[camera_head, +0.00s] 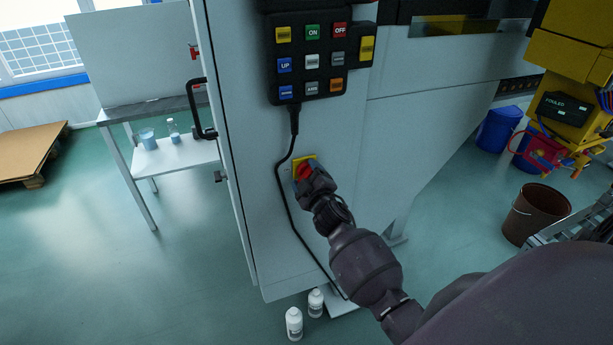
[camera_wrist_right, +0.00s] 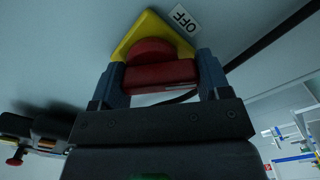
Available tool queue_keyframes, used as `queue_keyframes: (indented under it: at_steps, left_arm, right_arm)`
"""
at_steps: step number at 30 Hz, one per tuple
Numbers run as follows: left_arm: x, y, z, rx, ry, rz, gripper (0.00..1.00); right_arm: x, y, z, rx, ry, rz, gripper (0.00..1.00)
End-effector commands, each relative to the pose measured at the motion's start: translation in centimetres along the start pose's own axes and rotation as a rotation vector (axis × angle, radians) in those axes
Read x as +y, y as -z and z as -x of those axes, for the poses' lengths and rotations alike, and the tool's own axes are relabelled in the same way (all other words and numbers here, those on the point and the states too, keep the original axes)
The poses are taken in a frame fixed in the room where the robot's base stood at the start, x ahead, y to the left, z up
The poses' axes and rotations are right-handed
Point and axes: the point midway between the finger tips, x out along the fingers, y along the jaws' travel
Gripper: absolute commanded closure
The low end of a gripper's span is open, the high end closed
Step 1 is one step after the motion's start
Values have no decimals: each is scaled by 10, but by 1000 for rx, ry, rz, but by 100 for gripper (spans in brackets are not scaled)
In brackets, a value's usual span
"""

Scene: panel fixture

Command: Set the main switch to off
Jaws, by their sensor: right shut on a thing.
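The main switch is a red rotary handle (camera_head: 304,171) on a yellow plate (camera_head: 300,161), low on the grey cabinet front below the keypad. In the right wrist view the red handle (camera_wrist_right: 157,74) sits on the yellow plate (camera_wrist_right: 148,27), and a white OFF label (camera_wrist_right: 184,19) is beside the plate's corner. My right gripper (camera_head: 305,175) is at the switch, its two fingers on either side of the red handle and shut on it; it also shows in the right wrist view (camera_wrist_right: 160,82). The fingers partly hide the handle in the head view. My left gripper is not in view.
A black keypad (camera_head: 311,62) with coloured buttons hangs above, its black cable (camera_head: 285,190) running down left of the switch. A black door handle (camera_head: 200,110) juts out at left. White bottles (camera_head: 294,323) stand on the floor below. A brown bin (camera_head: 536,213) stands at right.

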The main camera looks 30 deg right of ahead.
Motion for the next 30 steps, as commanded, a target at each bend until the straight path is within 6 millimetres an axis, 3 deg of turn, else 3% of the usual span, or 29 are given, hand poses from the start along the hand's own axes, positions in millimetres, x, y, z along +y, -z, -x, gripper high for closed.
queue_keyframes:
  at_steps: [15,30]
  left_arm:
    - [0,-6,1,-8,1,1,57]
    - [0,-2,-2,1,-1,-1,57]
  right_arm:
    - [0,-4,0,0,1,459,53]
    - [0,-5,0,-1,1,664,53]
